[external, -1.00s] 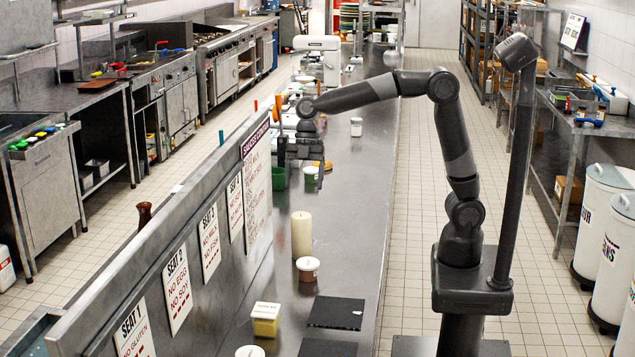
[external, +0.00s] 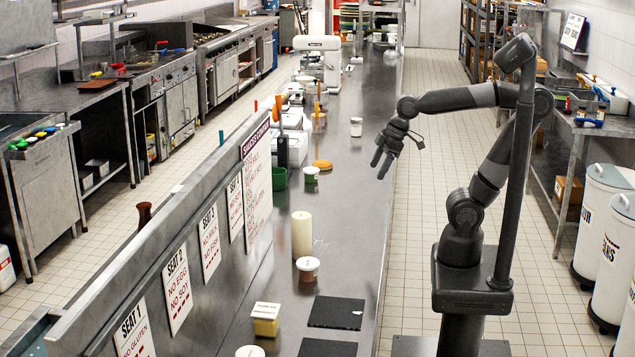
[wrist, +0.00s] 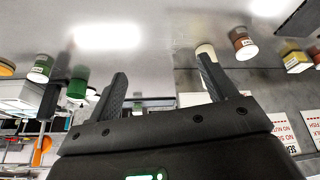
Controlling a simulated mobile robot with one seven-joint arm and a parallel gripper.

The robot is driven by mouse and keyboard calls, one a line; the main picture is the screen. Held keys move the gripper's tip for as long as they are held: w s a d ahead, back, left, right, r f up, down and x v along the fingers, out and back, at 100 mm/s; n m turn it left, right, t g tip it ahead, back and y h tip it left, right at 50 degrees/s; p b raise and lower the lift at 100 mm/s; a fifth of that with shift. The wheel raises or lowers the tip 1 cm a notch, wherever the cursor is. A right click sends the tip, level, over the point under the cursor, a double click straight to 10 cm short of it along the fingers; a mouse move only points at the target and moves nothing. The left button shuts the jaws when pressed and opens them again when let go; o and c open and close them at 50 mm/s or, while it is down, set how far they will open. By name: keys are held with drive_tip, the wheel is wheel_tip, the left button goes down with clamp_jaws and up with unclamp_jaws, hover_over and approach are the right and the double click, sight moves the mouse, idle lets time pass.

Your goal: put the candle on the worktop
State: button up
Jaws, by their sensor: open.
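The candle (external: 301,236) is a tall cream pillar standing upright on the worktop (external: 345,215), a long steel counter. In the wrist view the candle (wrist: 204,49) shows only partly, behind the right-hand finger. My gripper (external: 380,170) is open and empty. It hangs above the right edge of the worktop, to the right of the candle and farther back, well apart from it. In the wrist view my gripper (wrist: 162,68) has its fingers spread with nothing between them.
A white-lidded tub (external: 307,270) stands just in front of the candle. A yellow tub (external: 265,320) and dark mats (external: 336,312) lie nearer. A green container (external: 279,179) and a small tub (external: 311,174) stand behind. The sign-covered ledge (external: 180,255) borders the left side.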

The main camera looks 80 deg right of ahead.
drive_tip(key=s+m, duration=0.1)
drive_tip(key=s+d+f+m, duration=0.1)
drive_tip(key=s, duration=0.1)
drive_tip(key=s+d+f+m+h, duration=0.1)
drive_tip(key=shift+s+d+f+t, duration=0.1)
drive_tip(key=shift+s+f+t, duration=0.15)
drive_tip(key=shift+t, duration=0.15)
